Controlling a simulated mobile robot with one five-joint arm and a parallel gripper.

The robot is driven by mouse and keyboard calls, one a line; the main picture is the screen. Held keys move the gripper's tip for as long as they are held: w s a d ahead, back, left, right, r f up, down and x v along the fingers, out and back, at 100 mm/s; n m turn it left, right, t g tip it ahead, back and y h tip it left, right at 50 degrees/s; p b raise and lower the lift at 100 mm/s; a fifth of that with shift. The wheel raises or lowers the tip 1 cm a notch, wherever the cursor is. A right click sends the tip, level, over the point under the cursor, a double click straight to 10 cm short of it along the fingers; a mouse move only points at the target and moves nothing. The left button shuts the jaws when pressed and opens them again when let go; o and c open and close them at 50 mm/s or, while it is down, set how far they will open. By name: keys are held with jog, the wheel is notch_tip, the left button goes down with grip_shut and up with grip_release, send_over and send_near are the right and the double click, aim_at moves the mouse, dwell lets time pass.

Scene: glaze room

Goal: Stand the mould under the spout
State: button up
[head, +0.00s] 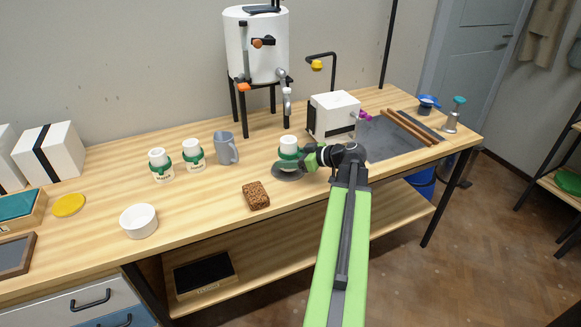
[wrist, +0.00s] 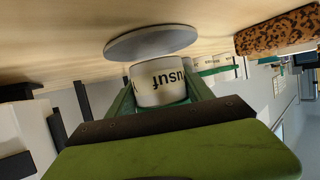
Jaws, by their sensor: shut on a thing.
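A white mould with a green band (head: 288,146) is between my gripper's (head: 312,158) fingers, which are shut on it. In the wrist view the mould (wrist: 160,84) shows part of a dark name, upside down, reading like "usuf". A flat grey disc (head: 287,174) is directly below the mould, and it also shows in the wrist view (wrist: 150,42). I cannot tell whether the mould touches the disc. The grey spout (head: 287,100) hangs from the white tank (head: 256,50), behind and above the mould in the head view.
Two similar labelled moulds (head: 161,166) (head: 193,155) and a grey mug (head: 226,148) stand to the left. A brown speckled block (head: 256,195) lies near the front edge, with a white bowl (head: 138,221) farther left. A white box-shaped device (head: 333,116) stands close behind my gripper.

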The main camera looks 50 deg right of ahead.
jog(key=shift+f+b, duration=0.3)
jog(key=shift+f, duration=0.65)
jog(key=shift+r, duration=0.25)
jog(key=shift+f, duration=0.2)
jog(key=o, duration=1.6)
jog(key=shift+c, duration=0.2)
jog(key=shift+r, duration=0.15)
jog(key=shift+s+r+p, duration=0.25)
jog(key=shift+s+p, duration=0.05)
jog(key=shift+p, duration=0.15)
jog(key=p+v, duration=0.4)
jog(key=v, duration=0.6)
jog(key=shift+s+d+r, duration=0.1)
jog(key=shift+s+d, duration=0.05)
jog(key=shift+s, duration=0.15)
jog(key=shift+s+d, duration=0.1)
jog(key=shift+s, duration=0.3)
